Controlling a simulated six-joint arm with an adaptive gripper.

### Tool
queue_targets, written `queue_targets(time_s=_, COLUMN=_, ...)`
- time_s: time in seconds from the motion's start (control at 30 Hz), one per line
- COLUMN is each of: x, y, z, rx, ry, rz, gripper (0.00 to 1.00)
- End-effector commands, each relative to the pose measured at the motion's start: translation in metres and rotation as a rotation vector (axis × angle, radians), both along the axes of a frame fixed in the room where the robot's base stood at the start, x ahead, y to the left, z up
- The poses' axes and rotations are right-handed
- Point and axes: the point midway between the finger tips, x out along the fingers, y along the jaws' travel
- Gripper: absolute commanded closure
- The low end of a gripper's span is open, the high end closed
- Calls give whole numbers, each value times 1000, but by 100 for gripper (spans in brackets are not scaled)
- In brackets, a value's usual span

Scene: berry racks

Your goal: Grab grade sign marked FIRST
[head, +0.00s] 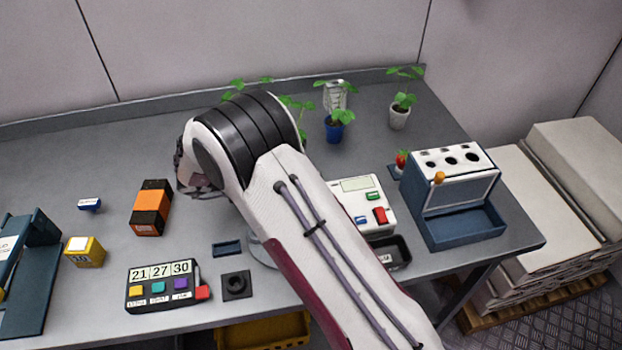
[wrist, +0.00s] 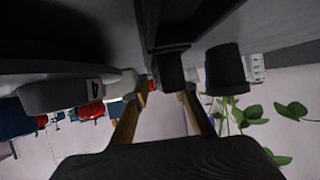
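A small blue sign (head: 89,204) with a pale label stands at the left of the grey table in the head view. Its lettering is too small to read, so I cannot tell whether it says FIRST. My gripper (wrist: 164,95) shows in the wrist view with its two brownish fingers apart and pale wall between them. I see nothing held. In the head view my arm hides most of the gripper, which is to the right of the blue sign and apart from it. I cannot make out the sign in the wrist view.
An orange-black box (head: 151,208), yellow block (head: 85,252) and number display (head: 162,285) stand on the left. A white device (head: 361,205) and blue holed stand (head: 450,195) are on the right. Potted plants (head: 339,125) line the back. Table around the blue sign is clear.

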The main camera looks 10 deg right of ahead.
Motion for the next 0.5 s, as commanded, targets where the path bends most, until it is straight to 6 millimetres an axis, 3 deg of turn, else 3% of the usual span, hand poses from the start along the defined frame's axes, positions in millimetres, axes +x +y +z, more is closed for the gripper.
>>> queue_targets(time_s=0.13, x=0, y=0, z=0, rx=0, ry=0, rz=0, gripper=76)
queue_targets(time_s=0.23, x=0, y=0, z=0, rx=0, ry=0, rz=0, gripper=100)
queue_targets(time_s=0.5, x=0, y=0, z=0, rx=0, ry=1, rz=0, gripper=100)
